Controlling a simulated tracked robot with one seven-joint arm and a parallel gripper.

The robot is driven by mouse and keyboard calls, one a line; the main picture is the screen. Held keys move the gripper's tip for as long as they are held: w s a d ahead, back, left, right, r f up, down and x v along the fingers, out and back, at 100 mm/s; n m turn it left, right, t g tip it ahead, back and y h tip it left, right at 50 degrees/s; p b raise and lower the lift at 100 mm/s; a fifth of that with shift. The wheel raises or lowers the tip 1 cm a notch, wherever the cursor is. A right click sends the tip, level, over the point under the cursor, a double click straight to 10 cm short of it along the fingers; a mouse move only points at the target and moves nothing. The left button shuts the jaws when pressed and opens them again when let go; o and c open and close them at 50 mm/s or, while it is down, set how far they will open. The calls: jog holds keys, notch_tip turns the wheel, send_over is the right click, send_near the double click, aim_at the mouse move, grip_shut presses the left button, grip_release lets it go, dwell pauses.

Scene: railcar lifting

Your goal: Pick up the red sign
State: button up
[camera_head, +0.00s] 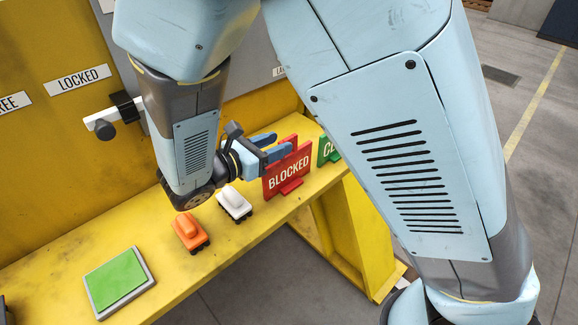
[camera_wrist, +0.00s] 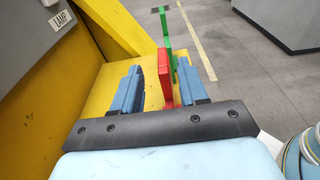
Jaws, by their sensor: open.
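The red sign (camera_head: 288,172) reads "BLOCKED" and stands upright on the yellow shelf (camera_head: 262,222). My gripper (camera_head: 275,147) is open at the sign, one blue finger on its far side and the other close to its top edge in the head view. In the wrist view the red sign (camera_wrist: 165,78) shows edge-on between the two open fingers (camera_wrist: 157,88), nearer the right one. I cannot tell whether a finger touches it. The sign's lower part is hidden by the gripper's dark bar in the wrist view.
A green sign (camera_head: 328,150) stands just beyond the red one, partly hidden by my arm. A white toy railcar (camera_head: 234,203), an orange one (camera_head: 190,232) and a green pad (camera_head: 117,280) are on the shelf. A lever with a dark knob (camera_head: 104,129) sticks out from the wall.

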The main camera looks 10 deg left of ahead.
aim_at(293, 138)
jog(key=shift+x, duration=2.95)
jog(key=shift+s+d, duration=0.15)
jog(key=shift+d, duration=0.05)
jog(key=shift+c, duration=0.3)
grip_shut()
